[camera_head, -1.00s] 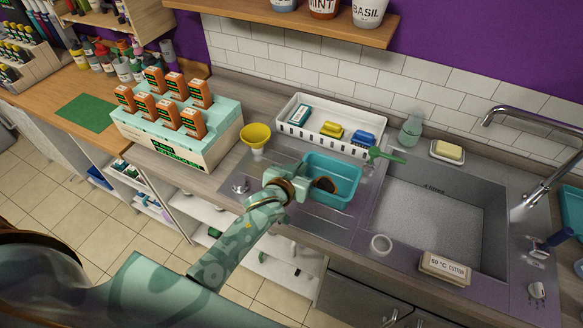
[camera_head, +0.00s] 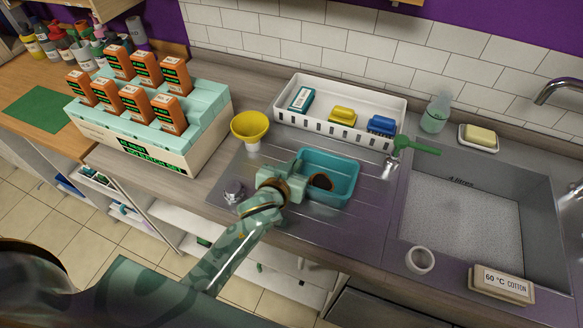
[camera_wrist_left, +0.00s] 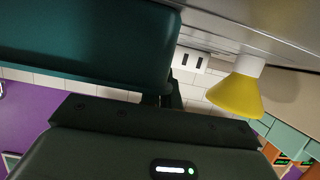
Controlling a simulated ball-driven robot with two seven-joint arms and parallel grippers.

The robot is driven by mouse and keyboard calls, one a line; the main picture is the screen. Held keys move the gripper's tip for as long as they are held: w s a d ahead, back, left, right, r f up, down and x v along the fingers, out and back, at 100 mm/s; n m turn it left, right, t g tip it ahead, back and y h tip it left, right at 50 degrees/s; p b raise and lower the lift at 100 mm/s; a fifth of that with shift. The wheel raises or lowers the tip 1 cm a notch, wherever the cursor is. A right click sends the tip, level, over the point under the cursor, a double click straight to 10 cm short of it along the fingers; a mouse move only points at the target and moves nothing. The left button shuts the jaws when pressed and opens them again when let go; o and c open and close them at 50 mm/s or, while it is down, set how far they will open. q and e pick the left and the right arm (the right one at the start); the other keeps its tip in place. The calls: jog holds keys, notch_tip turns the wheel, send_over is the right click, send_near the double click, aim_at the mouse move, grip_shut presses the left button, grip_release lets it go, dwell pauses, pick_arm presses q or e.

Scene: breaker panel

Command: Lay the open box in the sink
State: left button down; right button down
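The open box (camera_head: 343,163) is teal and stands on the metal drainer left of the sink, upright as far as I can tell. A brown rounded shape (camera_head: 321,181) shows inside it; I cannot tell what it is. The sink (camera_head: 508,190) is grey, with a whitish, foam-like surface at its bottom. My left gripper (camera_head: 292,180) is at the box's left wall. In the left wrist view the box (camera_wrist_left: 80,40) fills the upper left, with dark fingers (camera_wrist_left: 165,98) close to its end. Whether they are closed on the wall is hidden. My right gripper is out of view.
A white tray (camera_head: 285,115) with several small packs stands behind the box. A yellow funnel (camera_head: 250,127) is to its left. A green-handled tool (camera_head: 415,146) lies between tray and sink. A white ring (camera_head: 420,260) and a cotton-labelled block (camera_head: 502,284) are at the sink's front edge.

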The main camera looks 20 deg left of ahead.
pick_arm(q)
jog(key=shift+s+d+r, duration=0.1)
jog(key=shift+d+r, duration=0.05)
jog(key=shift+f, duration=0.2)
jog(key=c, duration=1.6)
grip_release()
jog(key=shift+c, duration=0.2)
